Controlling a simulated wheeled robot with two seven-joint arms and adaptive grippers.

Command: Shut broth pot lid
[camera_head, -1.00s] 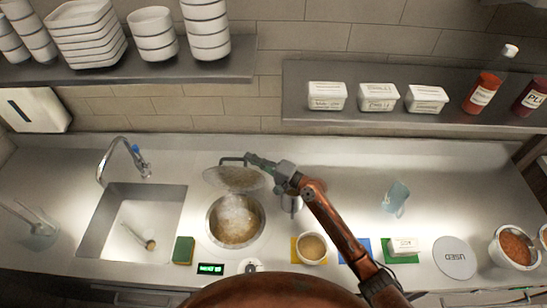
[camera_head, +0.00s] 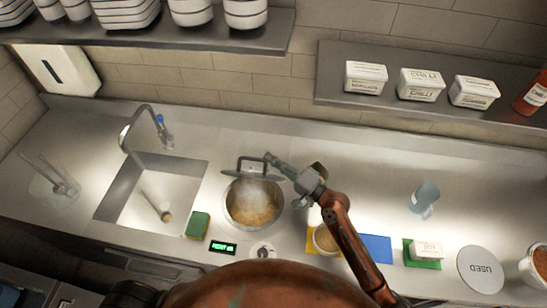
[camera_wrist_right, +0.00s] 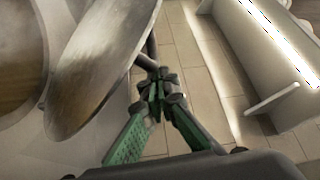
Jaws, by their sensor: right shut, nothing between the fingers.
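The broth pot (camera_head: 254,208) is sunk in the counter, with steaming yellowish broth in its open mouth. Its round metal lid (camera_head: 236,173) stands tilted up at the pot's back rim, seen nearly edge-on, its dark bar handle (camera_head: 238,162) on the far side. My right gripper (camera_head: 268,157) is shut and empty beside the handle's right end; whether they touch I cannot tell. In the right wrist view the lid (camera_wrist_right: 105,65) fills the upper left, and the green shut fingertips (camera_wrist_right: 157,88) are close by its handle. My left gripper is out of view.
A sink (camera_head: 150,195) with a faucet (camera_head: 150,130) lies left of the pot. A green sponge (camera_head: 198,225), a lit display (camera_head: 223,248) and a knob (camera_head: 262,250) sit in front. A bowl (camera_head: 325,240) on a yellow mat stands right, partly behind my arm.

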